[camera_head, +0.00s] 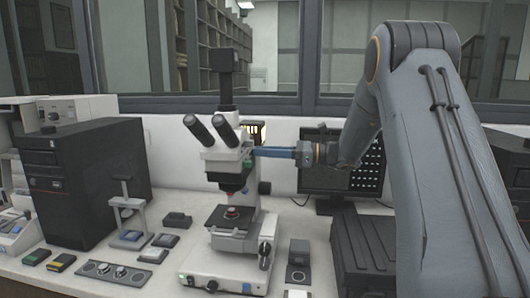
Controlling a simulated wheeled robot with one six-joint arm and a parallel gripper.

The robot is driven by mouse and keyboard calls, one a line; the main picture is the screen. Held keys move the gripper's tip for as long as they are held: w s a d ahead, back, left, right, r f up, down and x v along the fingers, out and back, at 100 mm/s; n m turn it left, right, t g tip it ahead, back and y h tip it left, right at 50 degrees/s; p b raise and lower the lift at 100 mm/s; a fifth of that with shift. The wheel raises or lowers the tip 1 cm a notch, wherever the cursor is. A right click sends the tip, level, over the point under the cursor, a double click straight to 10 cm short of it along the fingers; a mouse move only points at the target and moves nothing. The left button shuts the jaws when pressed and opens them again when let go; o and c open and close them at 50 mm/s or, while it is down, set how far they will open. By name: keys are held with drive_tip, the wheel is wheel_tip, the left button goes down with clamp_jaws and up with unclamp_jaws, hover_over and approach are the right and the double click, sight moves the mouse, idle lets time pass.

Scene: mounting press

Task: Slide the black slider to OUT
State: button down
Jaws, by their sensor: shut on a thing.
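A white microscope (232,160) with black eyepieces and a black camera tube stands at the middle of the bench. My gripper (257,152) reaches in from the right, with its long blue-grey fingers level against the right side of the microscope head. The fingers are shut at the place where the black slider sits. The slider is too small and too covered by the fingertips to make out, and its OUT marking cannot be read.
A black computer tower (80,180) stands at the left. A dark monitor (345,165) is behind my arm. A grey control panel (112,274), a small black box (299,256) and a dark slotted unit (362,245) lie around the microscope. Windows are behind.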

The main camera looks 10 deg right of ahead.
drive_tip(key=shift+s+a+r+p, duration=0.1)
drive_tip(key=shift+s+a+p, duration=0.15)
drive_tip(key=shift+s, duration=0.35)
drive_tip(key=shift+s+a+p, duration=0.1)
drive_tip(key=shift+s+a, duration=0.1)
drive_tip(key=shift+s, duration=0.35)
drive_tip(key=shift+s+a, duration=0.15)
drive_tip(key=shift+s, duration=0.15)
drive_tip(key=c, duration=1.7)
unclamp_jaws()
drive_tip(key=shift+s, duration=0.1)
drive_tip(key=shift+s+d, duration=0.1)
drive_tip(key=shift+d, duration=0.4)
drive_tip(key=b, duration=0.3)
approach(249, 154)
drive_tip(key=shift+s+d, duration=0.1)
drive_tip(key=shift+d, duration=0.95)
